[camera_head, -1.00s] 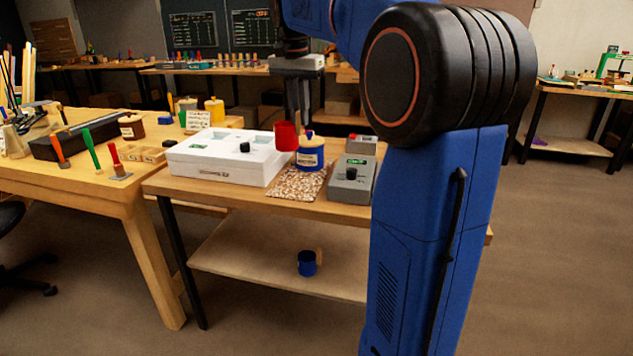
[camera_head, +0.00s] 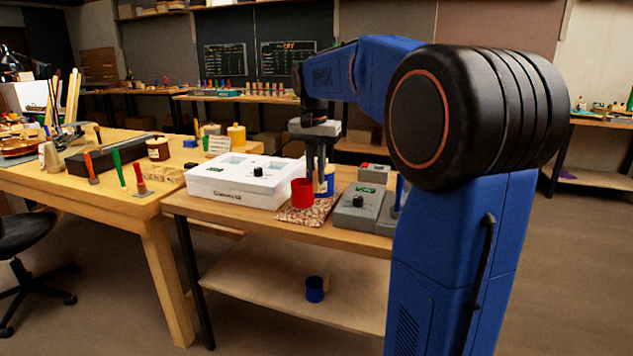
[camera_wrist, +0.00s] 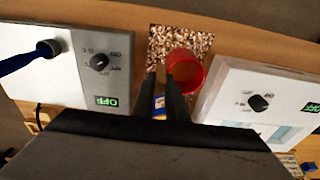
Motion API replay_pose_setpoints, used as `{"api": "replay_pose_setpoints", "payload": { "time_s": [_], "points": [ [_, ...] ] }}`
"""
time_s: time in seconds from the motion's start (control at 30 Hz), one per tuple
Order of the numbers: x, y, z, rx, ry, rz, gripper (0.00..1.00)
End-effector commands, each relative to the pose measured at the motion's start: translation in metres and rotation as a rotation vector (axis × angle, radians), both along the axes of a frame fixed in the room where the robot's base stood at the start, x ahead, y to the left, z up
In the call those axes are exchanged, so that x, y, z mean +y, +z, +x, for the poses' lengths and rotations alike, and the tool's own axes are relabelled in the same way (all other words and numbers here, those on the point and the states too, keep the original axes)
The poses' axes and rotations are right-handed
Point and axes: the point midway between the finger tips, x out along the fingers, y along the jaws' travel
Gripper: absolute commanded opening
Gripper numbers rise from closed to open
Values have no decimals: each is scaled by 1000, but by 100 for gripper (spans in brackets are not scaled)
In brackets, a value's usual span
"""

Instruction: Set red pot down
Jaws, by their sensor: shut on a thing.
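The red pot (camera_head: 302,194) is at the tips of my gripper (camera_head: 316,182), over the speckled brown mat (camera_head: 291,219).
A white box with a dial (camera_head: 236,184) stands left of the mat. A grey dial unit (camera_head: 359,208) reading OFF stands to its right. A blue mug (camera_head: 315,289) is on the lower shelf. A small bare strip of bench lies before the mat.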

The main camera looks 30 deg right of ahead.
Motion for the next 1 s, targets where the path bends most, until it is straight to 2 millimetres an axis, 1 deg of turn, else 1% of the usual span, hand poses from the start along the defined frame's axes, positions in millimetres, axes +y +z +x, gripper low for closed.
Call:
{"api": "replay_pose_setpoints", "payload": {
  "time_s": [0.03, 0.17, 0.57, 0.6, 0.63, 0.67, 1.0],
  "points": [
    [0, -8, 0, 3, 0, 0, 0],
    [0, -23, 0, 1, 0, 0, 0],
    [0, -28, 0, 0, 0, 0, 0],
    [0, -27, 0, 0, 0, 0, 22],
    [0, -27, 0, 0, 0, 0, 29],
    [0, -27, 0, 0, 0, 0, 31],
    [0, -25, 0, 0, 0, 0, 31]
  ]
}}
